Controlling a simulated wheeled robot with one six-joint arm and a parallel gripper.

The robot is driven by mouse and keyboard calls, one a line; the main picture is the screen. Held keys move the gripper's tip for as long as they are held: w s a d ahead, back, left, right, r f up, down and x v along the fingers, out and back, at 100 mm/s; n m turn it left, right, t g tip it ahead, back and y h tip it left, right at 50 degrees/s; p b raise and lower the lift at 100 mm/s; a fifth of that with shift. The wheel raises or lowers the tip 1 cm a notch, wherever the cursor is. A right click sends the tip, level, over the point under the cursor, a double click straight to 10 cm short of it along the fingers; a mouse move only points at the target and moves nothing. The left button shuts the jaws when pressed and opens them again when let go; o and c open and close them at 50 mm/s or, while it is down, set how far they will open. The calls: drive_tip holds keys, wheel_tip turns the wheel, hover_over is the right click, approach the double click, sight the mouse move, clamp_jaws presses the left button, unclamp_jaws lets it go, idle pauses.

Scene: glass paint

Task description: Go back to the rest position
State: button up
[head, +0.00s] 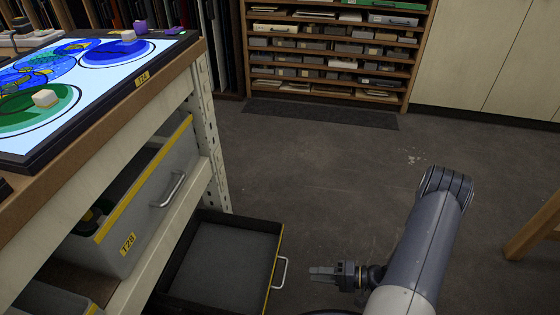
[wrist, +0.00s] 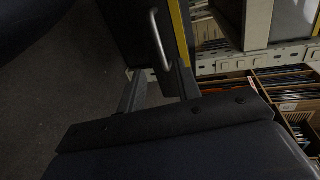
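My gripper (head: 312,271) is low over the floor at the right of the pulled-out drawer, its fingers pointing left toward the drawer. In the wrist view my gripper (wrist: 160,78) has its two fingers apart with nothing between them. The open drawer (head: 277,262) is dark with a yellow front edge and looks empty in the part I see. Its metal handle (head: 280,273) faces my gripper, a short gap from the fingertips. In the wrist view the handle (wrist: 160,40) lies beyond the fingers.
A light table (head: 92,112) with painted glass stands at the left above the drawers. A shelf rack (head: 335,62) and pale cabinets (head: 480,50) line the back. The middle floor is clear. A wooden leg (head: 535,230) is at right.

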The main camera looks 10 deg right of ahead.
drive_tip(key=b+x, duration=0.2)
drive_tip(key=x, duration=0.7)
drive_tip(key=shift+a, duration=0.2)
